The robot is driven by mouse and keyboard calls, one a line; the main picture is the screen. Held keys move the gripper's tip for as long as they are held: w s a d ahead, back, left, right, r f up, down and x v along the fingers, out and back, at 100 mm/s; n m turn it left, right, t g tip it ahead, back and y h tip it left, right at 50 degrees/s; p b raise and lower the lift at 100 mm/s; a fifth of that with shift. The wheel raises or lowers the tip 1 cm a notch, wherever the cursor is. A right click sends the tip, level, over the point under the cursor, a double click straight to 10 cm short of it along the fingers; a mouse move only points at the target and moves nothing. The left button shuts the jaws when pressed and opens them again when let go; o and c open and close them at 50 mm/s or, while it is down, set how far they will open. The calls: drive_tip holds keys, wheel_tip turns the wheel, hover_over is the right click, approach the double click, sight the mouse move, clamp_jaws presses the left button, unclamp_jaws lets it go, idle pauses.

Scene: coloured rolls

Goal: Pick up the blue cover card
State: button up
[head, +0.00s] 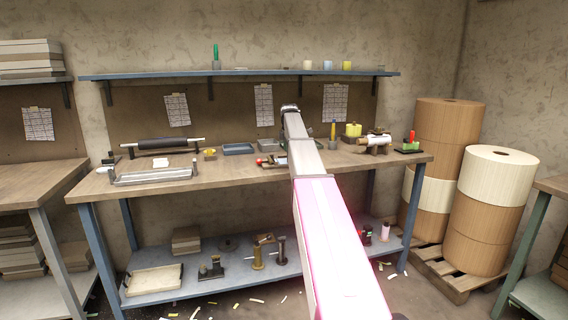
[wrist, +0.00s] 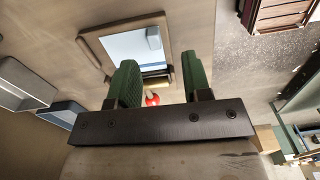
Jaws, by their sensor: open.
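A pale blue flat panel (wrist: 128,46) lies inside a light brown frame (wrist: 96,44) in the wrist view, beyond my fingertips. It may be the blue cover card, but I cannot be sure. A small pale block sits at its right side. My gripper (wrist: 158,78) is open, with two green fingers apart and nothing between them that I can see held. A red knob (wrist: 151,99) shows in the gap, below the frame. In the head view my arm reaches over the workbench (head: 222,174) and hides part of it; I cannot make out the fingers there.
A blue tray (head: 238,149) and a grey tray (head: 268,146) stand on the bench left of my arm. A tape dispenser (head: 376,141) is to the right. A shelf (head: 240,75) runs above.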

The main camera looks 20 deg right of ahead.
sight(282, 159)
drive_tip(key=f, duration=0.5)
drive_tip(key=shift+w+d, duration=0.2)
drive_tip(key=shift+w, duration=0.1)
clamp_jaws()
